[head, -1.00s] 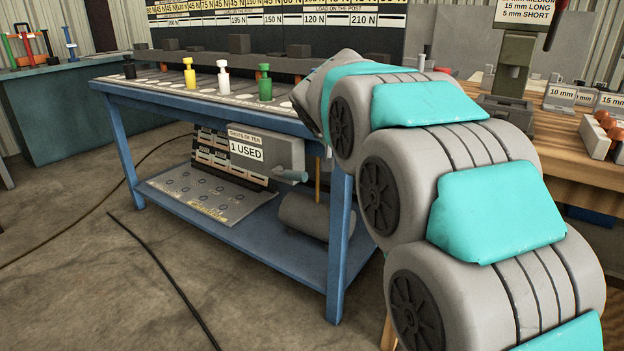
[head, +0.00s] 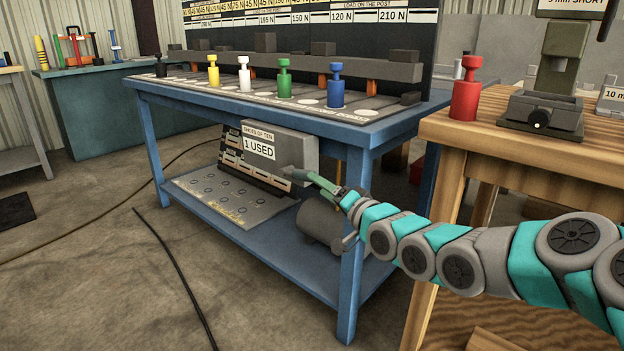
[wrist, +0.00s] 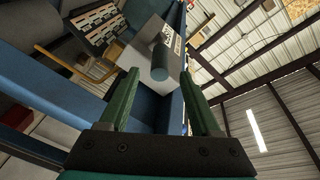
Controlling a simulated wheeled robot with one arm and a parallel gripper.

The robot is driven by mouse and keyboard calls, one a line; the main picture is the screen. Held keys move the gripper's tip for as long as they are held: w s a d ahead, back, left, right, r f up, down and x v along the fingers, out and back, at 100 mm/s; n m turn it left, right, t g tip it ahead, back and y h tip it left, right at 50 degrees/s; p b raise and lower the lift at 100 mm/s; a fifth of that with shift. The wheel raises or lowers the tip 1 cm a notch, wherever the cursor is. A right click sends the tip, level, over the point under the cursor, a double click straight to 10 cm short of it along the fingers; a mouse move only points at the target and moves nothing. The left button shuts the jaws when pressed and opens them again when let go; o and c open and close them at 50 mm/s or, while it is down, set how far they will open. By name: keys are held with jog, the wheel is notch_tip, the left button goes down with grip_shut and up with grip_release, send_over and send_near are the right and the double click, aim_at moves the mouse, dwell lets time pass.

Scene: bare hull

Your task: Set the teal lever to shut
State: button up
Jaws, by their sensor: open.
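The lever is a dull teal, round-ended cylinder (wrist: 160,64) on the side of a grey box (head: 262,142) marked "1 USED". The box hangs under the blue table's top. My gripper (head: 314,178) reaches in from the right below the tabletop, close to the box. In the wrist view its two green fingers are apart, and the lever's end shows in the gap between them, near the tips. I cannot tell whether either finger touches it. In the head view the lever is mostly hidden by my gripper.
The blue table's front right leg (head: 351,250) stands close beside my arm. A grey cylinder (head: 322,218) lies on the lower shelf below my gripper. Coloured posts, including a blue one (head: 336,88), stand on the tabletop. A wooden bench (head: 480,135) is at the right.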

aim_at(305, 176)
jog(key=shift+x, duration=3.75)
grip_shut()
